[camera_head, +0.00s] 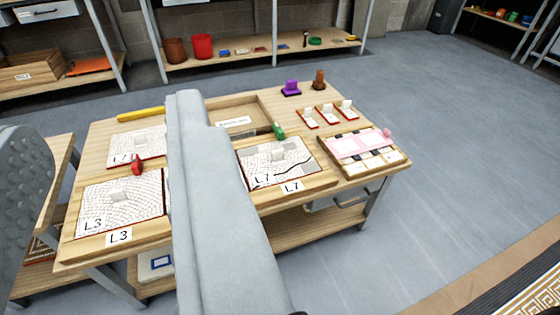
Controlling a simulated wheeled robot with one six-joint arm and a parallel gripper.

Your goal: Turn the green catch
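The green catch (279,131) is a small green piece at the back edge of the panel marked L7 (277,162), just right of my grey arm. It looks upright or slightly tilted; its exact turn is too small to tell. The L7 panel is pale mosaic with grey patches and a dark curved line, in a wooden frame on the table (392,178). No fingers of my gripper show in this view, and nothing visible touches the catch.
A red catch (137,165) sits behind the panel marked L3 (120,202). A wooden tray (262,103) lies behind the green catch. A pink-topped box (362,146), several small red-edged tiles, a purple piece (291,88) and a brown piece (319,79) stand right. Floor at right is clear.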

